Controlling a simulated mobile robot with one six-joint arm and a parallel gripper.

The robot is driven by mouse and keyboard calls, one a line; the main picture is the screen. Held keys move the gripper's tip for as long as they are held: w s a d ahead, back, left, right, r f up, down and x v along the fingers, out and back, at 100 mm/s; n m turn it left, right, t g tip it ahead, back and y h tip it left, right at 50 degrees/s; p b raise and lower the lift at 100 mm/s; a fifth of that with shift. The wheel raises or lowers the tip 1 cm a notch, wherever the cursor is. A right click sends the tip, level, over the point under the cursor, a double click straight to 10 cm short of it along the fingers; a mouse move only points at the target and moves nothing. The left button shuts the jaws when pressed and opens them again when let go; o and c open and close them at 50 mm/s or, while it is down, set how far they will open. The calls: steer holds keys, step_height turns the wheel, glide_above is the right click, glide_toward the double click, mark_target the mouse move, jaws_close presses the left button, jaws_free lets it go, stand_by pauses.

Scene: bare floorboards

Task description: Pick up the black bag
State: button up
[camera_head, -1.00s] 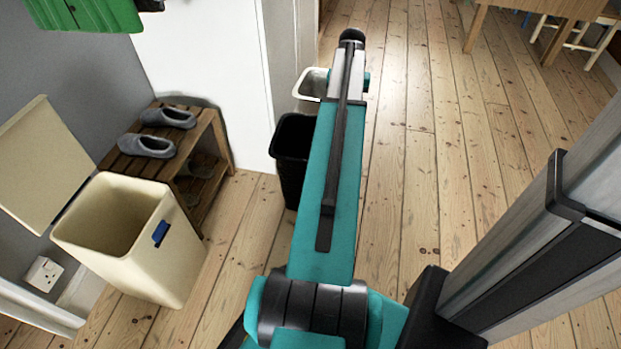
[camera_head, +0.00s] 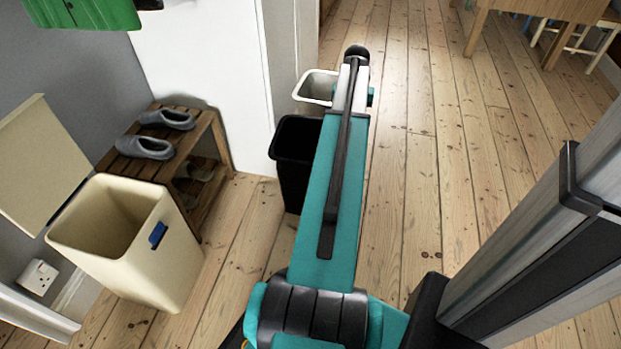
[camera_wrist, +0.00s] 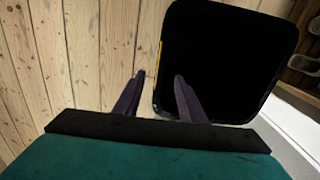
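A black open-topped container (camera_head: 294,170) stands on the floor beside the white cabinet, partly hidden by my arm. It looks like a bin; I cannot make out a separate black bag. In the wrist view a large black opening (camera_wrist: 225,60) fills the upper right, its inside too dark to read, with a thin yellow strip along its left edge. My gripper (camera_wrist: 159,76) is open and empty. Its left finger is over floorboards outside the left rim, its right finger over the dark opening. I cannot tell the finger depth. The gripper is hidden in the head view.
A white bin (camera_head: 316,86) stands just behind the black container. A cream bin (camera_head: 165,262) with its lid open stands at left, near a wooden shoe rack (camera_head: 213,140). A white cabinet (camera_head: 205,80) is close by.

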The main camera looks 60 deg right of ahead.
steer(key=shift+f+b, duration=0.45)
steer(key=shift+f, duration=1.35)
steer(key=shift+f, duration=0.1)
steer(key=shift+a+f+b, duration=0.15)
steer(key=shift+f+b, duration=1.45)
steer(key=shift+f, duration=0.9)
steer(key=shift+c, duration=0.3)
jaws_close()
